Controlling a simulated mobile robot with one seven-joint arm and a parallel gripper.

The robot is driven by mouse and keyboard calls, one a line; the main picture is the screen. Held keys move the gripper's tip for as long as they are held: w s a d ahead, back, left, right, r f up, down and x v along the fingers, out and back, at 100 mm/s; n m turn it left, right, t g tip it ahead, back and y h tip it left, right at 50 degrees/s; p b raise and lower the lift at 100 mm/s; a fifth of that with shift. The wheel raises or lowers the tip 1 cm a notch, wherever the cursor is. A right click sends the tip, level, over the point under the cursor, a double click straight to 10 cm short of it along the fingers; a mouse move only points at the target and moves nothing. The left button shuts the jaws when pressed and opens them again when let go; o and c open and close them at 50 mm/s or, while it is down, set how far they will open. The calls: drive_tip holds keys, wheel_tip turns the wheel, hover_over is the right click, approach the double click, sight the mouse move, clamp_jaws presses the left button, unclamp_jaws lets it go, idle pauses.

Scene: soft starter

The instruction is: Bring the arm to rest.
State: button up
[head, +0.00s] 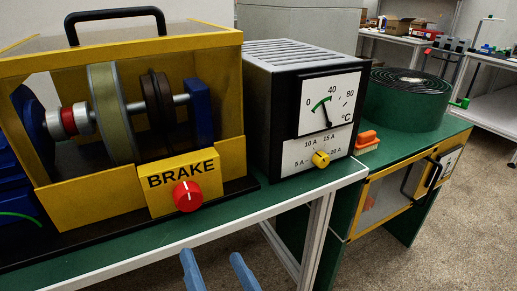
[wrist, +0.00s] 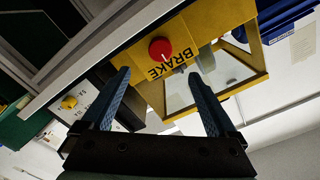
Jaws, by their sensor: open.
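My gripper (head: 220,272) shows at the bottom of the head view as two blue fingertips, apart from each other. In the wrist view both blue fingers (wrist: 158,98) are spread with nothing between them that they touch. The yellow brake unit (head: 110,188) with its red knob (head: 188,196) stands on the green bench beyond the fingertips in the head view. The red knob also shows in the wrist view (wrist: 160,49), above and between the fingers. The rest of the arm is out of the head view.
A grey meter box (head: 290,60) with a dial and yellow knob (head: 320,159) stands right of the brake unit. A green bench (head: 190,239) with a pale front edge carries both. A dark green roll (head: 407,103) and an orange object (head: 366,140) sit on the right-hand cabinet (head: 385,200).

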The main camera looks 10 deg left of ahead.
drive_tip(key=w+d+r+n+t+h, duration=0.1)
drive_tip(key=w+d+r+t+h, duration=0.15)
drive_tip(key=r, duration=0.75)
drive_tip(key=w+d+r+n+t+h, duration=0.1)
drive_tip(key=w+d+r+t+h, duration=0.2)
drive_tip(key=r, duration=0.6)
drive_tip(key=s+d+r+m+t+h+p, duration=0.1)
drive_tip(key=s+d+r+t+h, duration=0.2)
drive_tip(key=r, duration=0.7)
drive_tip(key=s+r+t+h, duration=0.2)
drive_tip(key=s+r+t, duration=0.2)
drive_tip(key=r, duration=0.6)
wheel_tip(320, 180, up, 24)
drive_tip(key=p, duration=2.5)
drive_tip(key=shift+w+d, duration=0.15)
drive_tip(key=shift+w, duration=0.05)
drive_tip(key=shift+f+y, duration=0.1)
drive_tip(key=shift+y, duration=0.15)
